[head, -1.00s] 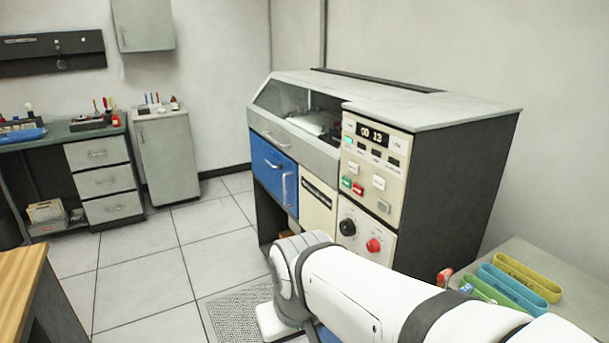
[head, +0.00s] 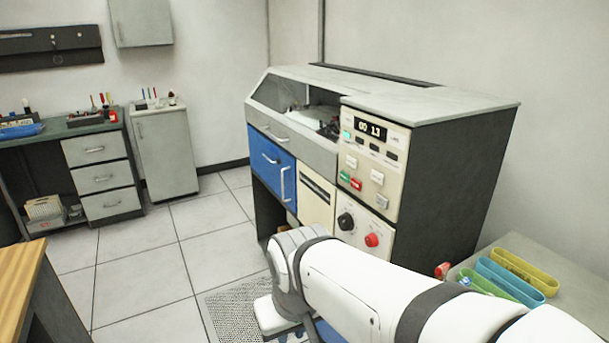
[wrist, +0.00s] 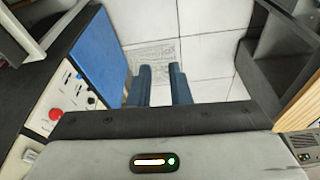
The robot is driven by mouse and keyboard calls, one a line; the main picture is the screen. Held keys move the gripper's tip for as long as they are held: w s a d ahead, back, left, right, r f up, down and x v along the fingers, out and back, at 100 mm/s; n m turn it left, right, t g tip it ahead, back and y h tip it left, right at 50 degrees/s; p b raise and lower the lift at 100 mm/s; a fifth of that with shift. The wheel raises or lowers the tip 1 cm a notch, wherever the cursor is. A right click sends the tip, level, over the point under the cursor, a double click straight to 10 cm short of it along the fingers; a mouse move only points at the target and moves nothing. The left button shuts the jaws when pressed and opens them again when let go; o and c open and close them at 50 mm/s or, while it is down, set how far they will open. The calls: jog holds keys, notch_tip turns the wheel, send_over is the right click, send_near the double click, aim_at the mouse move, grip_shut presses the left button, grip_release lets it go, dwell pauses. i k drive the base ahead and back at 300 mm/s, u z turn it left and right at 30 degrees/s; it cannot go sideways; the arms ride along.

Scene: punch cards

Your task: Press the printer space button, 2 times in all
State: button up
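The machine (head: 455,160) stands against the wall with a cream control panel (head: 372,160) facing left. Below are small pale buttons (head: 377,177), a green button (head: 345,176) and a red button (head: 356,184). Their labels are too small to read, so I cannot tell which is printer space. My gripper (wrist: 162,84) shows in the wrist view with its two blue fingers apart and nothing between them. It points down over the floor, apart from the panel. In the head view my arm hides most of it.
A black knob (head: 346,221) and a red knob (head: 372,240) sit below the panel. The machine's blue door (head: 272,167) is at its left. Coloured trays (head: 510,276) lie on a table at right. A wooden table edge (head: 25,290) is at left. Tiled floor (head: 150,280) between is clear.

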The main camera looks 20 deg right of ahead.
aim_at(376, 176)
jog(key=u, duration=1.05)
jog(key=i, duration=1.4)
jog(key=z, duration=2.75)
